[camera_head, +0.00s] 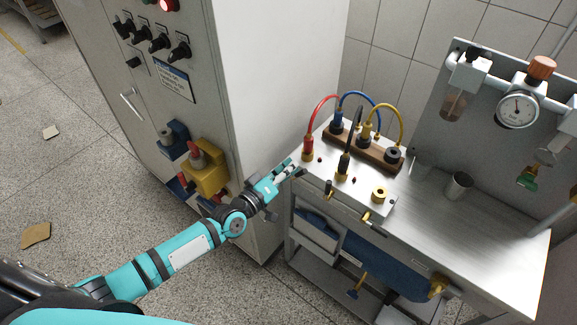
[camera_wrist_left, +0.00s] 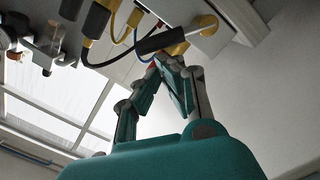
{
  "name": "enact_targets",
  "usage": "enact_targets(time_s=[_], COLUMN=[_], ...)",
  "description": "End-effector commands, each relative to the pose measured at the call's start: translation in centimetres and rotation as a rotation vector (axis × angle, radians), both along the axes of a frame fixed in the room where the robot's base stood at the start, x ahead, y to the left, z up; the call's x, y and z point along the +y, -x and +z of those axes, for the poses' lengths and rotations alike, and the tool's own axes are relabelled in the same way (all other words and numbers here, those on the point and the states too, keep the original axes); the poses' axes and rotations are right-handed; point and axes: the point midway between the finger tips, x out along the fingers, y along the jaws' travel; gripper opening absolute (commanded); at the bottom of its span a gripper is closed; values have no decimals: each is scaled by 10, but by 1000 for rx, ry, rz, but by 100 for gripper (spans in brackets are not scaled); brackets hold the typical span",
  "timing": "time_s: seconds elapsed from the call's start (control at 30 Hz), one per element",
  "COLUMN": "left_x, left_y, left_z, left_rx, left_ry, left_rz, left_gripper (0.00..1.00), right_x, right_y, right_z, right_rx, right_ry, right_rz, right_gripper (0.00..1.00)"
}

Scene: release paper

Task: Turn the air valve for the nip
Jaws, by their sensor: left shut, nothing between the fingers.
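My left gripper (camera_head: 297,171) is shut and empty at the left front corner of the metal bench (camera_head: 440,250). It also shows in the wrist view (camera_wrist_left: 170,62), its fingertips close to a black handle (camera_wrist_left: 160,42) and a yellow fitting (camera_wrist_left: 205,25); I cannot tell whether they touch. On the bench's back panel are a round pressure gauge (camera_head: 518,109) and an orange-brown knob (camera_head: 542,67), both well to the right of the gripper. Small levers with dark and brass ends (camera_head: 366,217) are on the bench's front edge. I cannot tell which part is the nip's air valve.
A wooden block (camera_head: 375,152) with red, blue and yellow cables stands on the bench. A metal cup (camera_head: 458,186) is to its right. A tall grey cabinet (camera_head: 275,90) with knobs and a yellow switch (camera_head: 207,176) stands at left. The bench's right part is mostly clear.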

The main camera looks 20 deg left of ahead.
Motion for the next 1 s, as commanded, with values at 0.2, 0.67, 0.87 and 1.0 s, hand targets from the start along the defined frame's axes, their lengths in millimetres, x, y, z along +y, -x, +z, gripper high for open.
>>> enact_targets(time_s=[0.2, 0.67, 0.87, 1.0], left_x=[-2, -8, -14, -21], left_y=[1, 3, 6, 8], left_z=[0, -1, -2, -4], left_rx=[-11, -39, -67, -102], left_ry=[-31, -112, -194, -292], left_rz=[0, 0, 0, 0], left_gripper=[0, 0, 0, 0], right_x=[-1, -1, -1, -1], right_y=[-1, -1, -1, -1], right_z=[3, 10, 18, 24], right_rx=[-1, -1, -1, -1], right_ry=[1, 2, 2, 2], right_rz=[0, 1, 1, 1], right_gripper=[40, 40, 40, 40])
